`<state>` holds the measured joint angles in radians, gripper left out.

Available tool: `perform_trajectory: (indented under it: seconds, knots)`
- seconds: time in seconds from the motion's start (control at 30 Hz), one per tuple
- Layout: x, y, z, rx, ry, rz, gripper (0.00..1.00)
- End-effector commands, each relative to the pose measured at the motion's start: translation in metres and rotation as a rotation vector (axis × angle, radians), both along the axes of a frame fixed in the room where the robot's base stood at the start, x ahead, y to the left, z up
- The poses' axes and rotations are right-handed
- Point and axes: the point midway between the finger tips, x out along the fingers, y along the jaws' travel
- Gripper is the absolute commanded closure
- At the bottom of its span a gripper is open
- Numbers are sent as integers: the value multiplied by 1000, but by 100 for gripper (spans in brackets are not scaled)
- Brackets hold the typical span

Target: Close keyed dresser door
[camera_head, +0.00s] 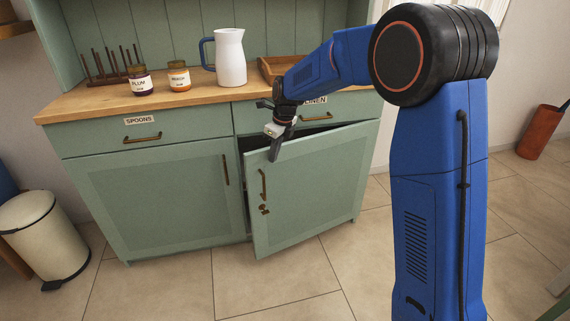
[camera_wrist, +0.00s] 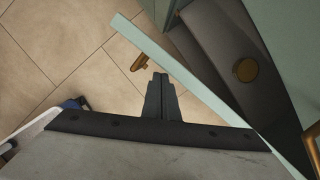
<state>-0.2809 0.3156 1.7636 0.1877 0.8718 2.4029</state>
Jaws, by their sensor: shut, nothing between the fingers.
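The green keyed dresser door (camera_head: 318,190) is the right lower door. It stands ajar, its left edge swung out from the cabinet, with a dark gap along its top and left side. It bears a brass handle (camera_head: 262,184) and a key in a lock (camera_head: 264,209). My gripper (camera_head: 275,153) is shut and empty, at the outer face near the door's upper left corner. In the wrist view the closed fingers (camera_wrist: 159,80) lie beside the door's top edge (camera_wrist: 185,73), on its outer side. I cannot tell whether they touch it.
The LINEN drawer (camera_head: 345,103) above is partly hidden by my arm. The left door (camera_head: 160,195) and the SPOONS drawer (camera_head: 105,140) are shut. A jug (camera_head: 231,58) and jars stand on the top. A bin (camera_head: 45,235) stands left. The floor in front is clear.

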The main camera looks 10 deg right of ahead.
Motion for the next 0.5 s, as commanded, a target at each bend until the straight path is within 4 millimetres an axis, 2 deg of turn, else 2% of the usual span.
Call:
perform_trajectory:
  seconds: [0.03, 0.2, 0.5]
  knots:
    - [10, 4, -1, 0, 0, 1, 100]
    - [36, 15, -1, 0, 0, 0, 100]
    - [59, 23, 0, 1, 1, 0, 100]
